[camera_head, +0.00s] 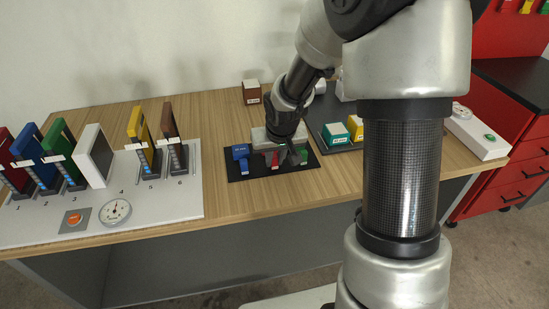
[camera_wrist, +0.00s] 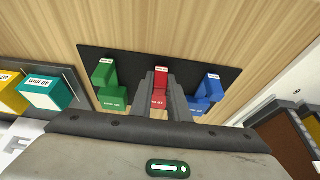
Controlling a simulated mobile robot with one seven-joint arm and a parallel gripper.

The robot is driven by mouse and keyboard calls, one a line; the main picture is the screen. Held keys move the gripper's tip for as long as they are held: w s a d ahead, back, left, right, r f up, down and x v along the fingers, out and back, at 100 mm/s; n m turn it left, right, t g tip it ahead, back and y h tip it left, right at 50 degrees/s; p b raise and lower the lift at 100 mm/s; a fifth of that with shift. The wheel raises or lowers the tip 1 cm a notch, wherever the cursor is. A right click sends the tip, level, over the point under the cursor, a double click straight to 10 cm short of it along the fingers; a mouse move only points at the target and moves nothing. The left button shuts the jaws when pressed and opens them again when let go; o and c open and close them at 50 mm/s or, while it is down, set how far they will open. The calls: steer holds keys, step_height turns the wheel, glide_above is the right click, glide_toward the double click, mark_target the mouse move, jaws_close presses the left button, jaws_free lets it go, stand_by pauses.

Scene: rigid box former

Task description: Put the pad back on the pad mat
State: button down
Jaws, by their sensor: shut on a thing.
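The red pad (camera_wrist: 160,102) sits between the two fingers of my gripper (camera_wrist: 160,88) in the wrist view, and the fingers are shut on it. In the head view the red pad (camera_head: 273,160) is partly hidden by my gripper (camera_head: 286,156). It is over the middle of the black mat (camera_head: 262,171), between a blue pad (camera_head: 241,156) on the left and a green pad (camera_head: 304,156) on the right. In the wrist view the green pad (camera_wrist: 106,92) is left and the blue pad (camera_wrist: 208,92) right. I cannot tell whether the red pad touches the mat.
A dark tray beside the mat holds a teal block (camera_head: 335,133) and a yellow block (camera_head: 355,128). A brown box (camera_head: 252,92) stands behind. A white panel (camera_head: 150,222) with upright coloured plates is at left. Bare wood (camera_head: 222,190) lies between panel and mat.

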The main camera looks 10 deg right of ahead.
steer(key=c, duration=1.6)
jaws_free()
steer(key=shift+s+r, duration=0.15)
steer(key=shift+r, duration=0.2)
steer(key=p+v, duration=0.3)
steer(key=v, duration=1.3)
steer(key=shift+s+r+p, duration=0.2)
steer(key=shift+r+p, duration=0.1)
